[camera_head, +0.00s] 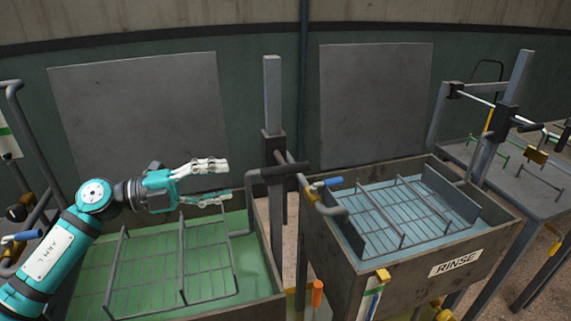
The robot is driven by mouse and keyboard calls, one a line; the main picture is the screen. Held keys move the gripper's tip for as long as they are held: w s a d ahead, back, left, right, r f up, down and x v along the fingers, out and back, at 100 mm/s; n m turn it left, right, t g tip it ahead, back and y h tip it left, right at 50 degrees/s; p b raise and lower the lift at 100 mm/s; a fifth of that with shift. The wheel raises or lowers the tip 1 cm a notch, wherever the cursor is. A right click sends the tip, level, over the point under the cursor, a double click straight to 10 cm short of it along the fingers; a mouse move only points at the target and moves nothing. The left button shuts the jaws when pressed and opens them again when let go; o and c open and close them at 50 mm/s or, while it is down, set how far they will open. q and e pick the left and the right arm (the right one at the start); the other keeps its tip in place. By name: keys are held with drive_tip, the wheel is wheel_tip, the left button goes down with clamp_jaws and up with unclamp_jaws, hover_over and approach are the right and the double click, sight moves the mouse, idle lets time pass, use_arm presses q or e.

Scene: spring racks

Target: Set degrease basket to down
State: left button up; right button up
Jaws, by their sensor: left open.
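The degrease basket (182,262) is a grey wire rack at lower left, over or in the green liquid of an open tank (262,268); I cannot tell how deep it sits. A grey bent bar rises from its right side to a dark horizontal handle (280,171) by an upright post (272,95) with a dark sliding collar (273,147). My left gripper (222,180) is open and empty above the basket's far part. Its fingers point right towards the handle, with a gap between. My right gripper is not in view.
To the right stands a tank marked RINSE (455,263) with blue liquid and its own wire basket (410,215). A blue-tipped lever (326,183) sits at its left corner. Grey panels line the wall.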

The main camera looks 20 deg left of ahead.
sight(284, 169)
use_arm(q)
drive_tip(key=p+x, duration=0.4)
drive_tip(key=x, duration=0.9)
drive_tip(key=shift+w+r, duration=0.1)
drive_tip(key=shift+w, duration=0.05)
drive_tip(key=shift+w+d, duration=0.2)
drive_tip(key=shift+d, duration=0.1)
clamp_jaws()
